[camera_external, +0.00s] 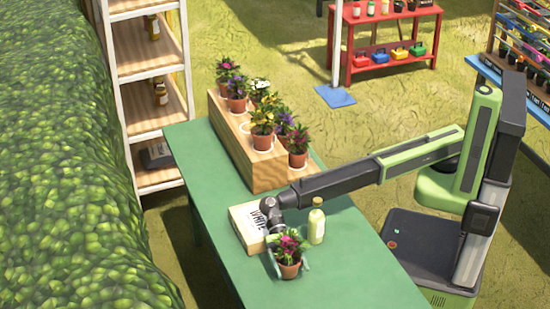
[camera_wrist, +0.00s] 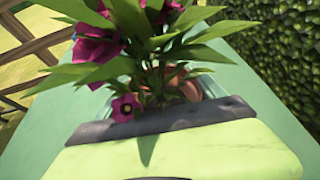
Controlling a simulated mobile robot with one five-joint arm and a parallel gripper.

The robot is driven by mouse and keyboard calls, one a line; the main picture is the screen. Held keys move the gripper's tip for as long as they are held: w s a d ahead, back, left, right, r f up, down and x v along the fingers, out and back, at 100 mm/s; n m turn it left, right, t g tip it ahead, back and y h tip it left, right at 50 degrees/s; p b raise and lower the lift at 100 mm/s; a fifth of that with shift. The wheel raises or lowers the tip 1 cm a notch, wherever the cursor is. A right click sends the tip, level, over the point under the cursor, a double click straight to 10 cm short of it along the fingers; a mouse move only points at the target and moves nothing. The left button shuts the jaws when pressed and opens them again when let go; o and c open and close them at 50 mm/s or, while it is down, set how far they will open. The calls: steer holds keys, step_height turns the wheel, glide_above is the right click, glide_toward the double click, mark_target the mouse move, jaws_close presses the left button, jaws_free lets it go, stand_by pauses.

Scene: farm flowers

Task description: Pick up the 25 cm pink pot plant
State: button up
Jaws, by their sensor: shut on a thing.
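The pink pot plant (camera_external: 290,249) has magenta flowers, green leaves and a terracotta pot. It is near the front of the green table (camera_external: 330,284) in the external view. My gripper (camera_external: 287,262) is around its pot, shut on it, with the pale fingers at the pot's sides. In the wrist view the pink pot plant (camera_wrist: 150,50) fills the upper middle, and leaves hide most of the pot and the fingertips. I cannot tell whether the pot touches the table.
A bottle with pale yellow-green contents (camera_external: 316,222) stands close behind the plant. A box marked WHITE (camera_external: 245,236) lies to its left. A wooden stand (camera_external: 226,142) with several potted flowers is farther back. A green hedge (camera_external: 60,170) runs along the left. The table's front right is clear.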

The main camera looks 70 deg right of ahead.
mark_target(291, 260)
step_height(291, 260, up, 4)
steer(key=p, duration=0.2)
steer(key=shift+f+p, duration=0.1)
steer(key=shift+p, duration=0.25)
steer(key=s+d+r+p+v, duration=0.1)
steer(key=p+v, duration=0.4)
steer(key=v, duration=0.7)
steer(key=shift+s+d+r+p, duration=0.15)
steer(key=shift+s+d+p, duration=0.2)
steer(key=shift+s+d, duration=0.1)
